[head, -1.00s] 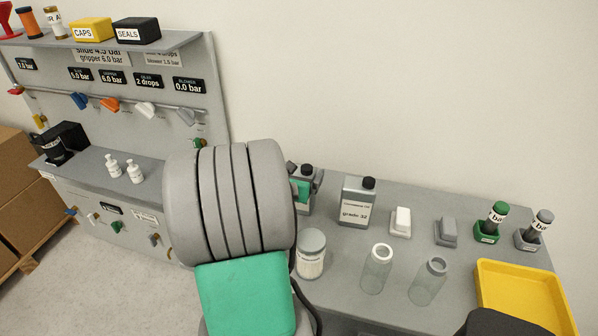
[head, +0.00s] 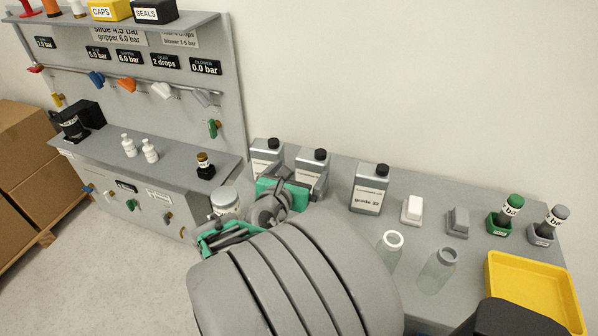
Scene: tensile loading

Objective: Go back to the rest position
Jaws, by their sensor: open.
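My gripper (head: 248,214) is at the far end of my grey arm, left of the picture's middle. Its green parts stand apart on either side, and I see nothing held in it. A pale-lidded jar (head: 225,199) shows just beyond it, partly hidden; I cannot tell how far apart they are. My large grey arm covers the lower middle and hides the table's front left part.
Grey bottles (head: 370,188), clear glass jars (head: 440,268), small holders and a yellow tray (head: 535,290) are on the right table. The panel bench (head: 95,150) at left carries white bottles (head: 150,150) and a dark bottle (head: 205,166). Cardboard boxes (head: 35,150) stand far left.

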